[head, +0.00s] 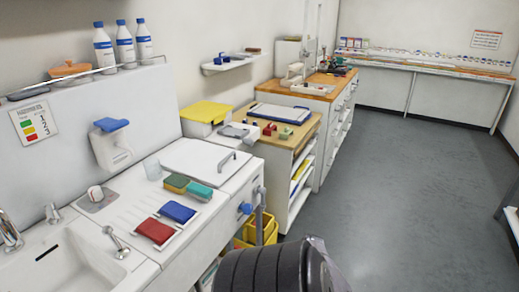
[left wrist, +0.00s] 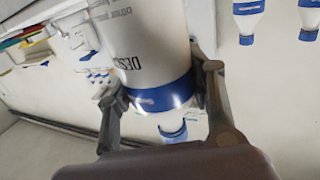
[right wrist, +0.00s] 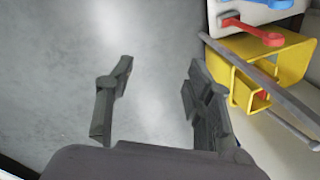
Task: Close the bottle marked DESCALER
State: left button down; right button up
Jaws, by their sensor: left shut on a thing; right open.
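A white bottle (left wrist: 150,60) with a blue band and dark lettering starting "DES" is in the left wrist view, its neck end pointing down in the picture. My left gripper (left wrist: 160,105) is shut on it around the blue band. A blue cap part (left wrist: 174,133) shows at the neck; I cannot tell whether it is open or closed. The left gripper and this bottle are not seen in the head view. My right gripper (right wrist: 150,100) is open and empty, above the grey floor.
Three white bottles with blue caps (head: 124,44) stand on the wall shelf. Below are a sink (head: 75,265) and counter with red and blue cloths (head: 155,231). Yellow bins (right wrist: 262,65) are right of my right gripper. The floor (head: 400,180) is clear.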

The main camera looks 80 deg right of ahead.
jog(key=a+f+n+g, duration=0.2)
jog(key=a+f+n, duration=0.5)
jog(key=a, duration=0.2)
jog(key=a+f+n+g, duration=0.1)
jog(key=a+f+n, duration=0.55)
jog(key=a, duration=0.25)
jog(key=w+a+f+n, duration=0.2)
jog(key=a+n, duration=0.3)
jog(key=a, duration=0.4)
jog(key=w+a+f+n+t+y, duration=0.1)
jog(key=w+a+n, duration=0.2)
jog(key=a+n, duration=0.3)
jog(key=w+a+f+n+t, duration=0.1)
jog(key=a+n, duration=0.4)
jog(key=a, duration=0.8)
jog(key=shift+w+a+f+n+y, duration=0.3)
jog(key=shift+w+f+n+y, duration=0.1)
jog(key=shift+w+f, duration=0.4)
pick_arm(q)
jog(key=shift+r, duration=0.1)
jog(key=w+a+r+n+t+y, duration=0.1)
jog(key=a+n+t+y, duration=0.3)
jog(key=a+n+y, duration=0.4)
jog(key=w+a+y, duration=0.1)
jog(key=a+y, duration=0.2)
jog(key=a, duration=0.3)
jog(key=shift+r+y, duration=0.3)
jog(key=shift+r, duration=0.1)
pick_arm(e)
jog(key=shift+c, duration=0.3)
